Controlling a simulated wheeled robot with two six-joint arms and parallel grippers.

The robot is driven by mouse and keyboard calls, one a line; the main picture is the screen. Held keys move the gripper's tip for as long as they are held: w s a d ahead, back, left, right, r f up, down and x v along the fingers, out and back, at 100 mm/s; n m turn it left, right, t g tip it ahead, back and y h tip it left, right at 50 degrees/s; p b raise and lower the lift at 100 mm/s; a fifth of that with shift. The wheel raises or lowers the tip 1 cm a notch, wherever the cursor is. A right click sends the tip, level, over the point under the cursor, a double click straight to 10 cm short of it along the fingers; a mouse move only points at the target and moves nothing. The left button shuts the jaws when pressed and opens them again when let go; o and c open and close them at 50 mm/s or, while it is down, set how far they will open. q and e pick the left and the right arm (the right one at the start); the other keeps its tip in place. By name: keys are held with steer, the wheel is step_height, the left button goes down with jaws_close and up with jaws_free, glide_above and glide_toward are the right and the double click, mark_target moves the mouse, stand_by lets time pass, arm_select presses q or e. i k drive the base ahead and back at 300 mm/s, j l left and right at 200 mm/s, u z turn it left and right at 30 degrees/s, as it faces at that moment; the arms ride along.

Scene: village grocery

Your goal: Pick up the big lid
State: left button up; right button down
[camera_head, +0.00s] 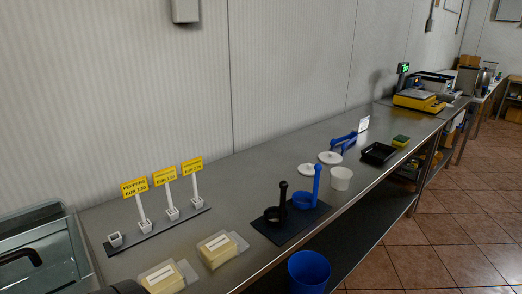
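Two round white lids lie flat on the steel counter (240,190), right of the picture's middle. The farther lid (330,158) looks somewhat larger than the nearer lid (307,170). Each has what looks like a small knob on top. They lie close together, behind a white tub (340,178), which stands at the counter's front side. Neither of my grippers can be made out in this view. A dark rounded shape shows at the bottom edge, cut off; I cannot tell what it is.
A dark mat (272,232) holds black and blue long-handled scoops near the lids. Beyond are a blue holder (343,142), a black tray (378,154) and a sponge (400,141). Price signs (134,187) and packs (222,247) stand left. A blue bucket (309,270) is at the front.

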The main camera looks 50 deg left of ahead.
mark_target(327, 158)
steer(key=i+u, duration=0.3)
steer(key=u, duration=0.15)
steer(key=i+l+u, duration=0.2)
steer(key=u, duration=0.3)
steer(key=i+l+u, duration=0.25)
steer(key=u, duration=0.2)
steer(key=i+l+u, duration=0.2)
steer(key=u, duration=0.3)
steer(key=l, duration=0.1)
